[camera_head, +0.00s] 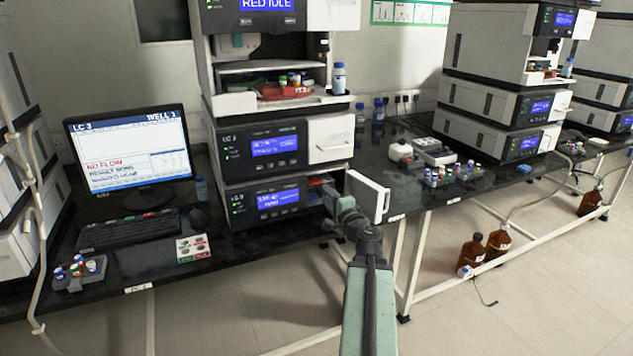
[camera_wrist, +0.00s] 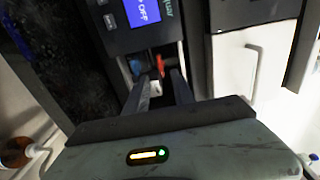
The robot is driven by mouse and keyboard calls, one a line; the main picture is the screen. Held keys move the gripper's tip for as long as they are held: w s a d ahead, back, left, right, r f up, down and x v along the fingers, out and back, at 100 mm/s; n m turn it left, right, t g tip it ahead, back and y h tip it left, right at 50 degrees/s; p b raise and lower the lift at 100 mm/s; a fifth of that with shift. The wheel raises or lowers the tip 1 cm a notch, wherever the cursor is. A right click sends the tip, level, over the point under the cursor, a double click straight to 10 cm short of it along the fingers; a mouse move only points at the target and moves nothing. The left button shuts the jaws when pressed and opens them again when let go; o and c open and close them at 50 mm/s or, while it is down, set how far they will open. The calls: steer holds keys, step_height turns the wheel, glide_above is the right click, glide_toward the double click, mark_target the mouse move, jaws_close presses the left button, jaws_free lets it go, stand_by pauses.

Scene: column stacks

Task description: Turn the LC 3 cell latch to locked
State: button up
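The LC 3 stack (camera_head: 262,145) stands on the bench left of centre. The door (camera_head: 368,196) of its lowest module (camera_head: 265,200) is swung open to the right. My gripper (camera_head: 328,192) reaches into the opened compartment from the front right. In the wrist view my gripper (camera_wrist: 161,80) has its two fingers apart. A small red lever (camera_wrist: 161,66), which looks like the cell latch, is ahead between the fingertips, roughly upright in that view. A whitish part (camera_wrist: 155,88) is just below it. No contact is clear. In the head view the latch is largely hidden by my gripper.
A monitor (camera_head: 128,150) shows LC 3, WELL 1 and NO FLOW. A keyboard (camera_head: 128,231) and a vial rack (camera_head: 80,272) are on the left bench. The open door stands close to my gripper's right. Brown bottles (camera_head: 472,252) stand on the floor at right.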

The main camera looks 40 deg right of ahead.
mark_target(316, 183)
steer(key=x, duration=0.7)
steer(key=shift+w+d, duration=0.3)
steer(key=shift+s, duration=0.1)
jaws_close()
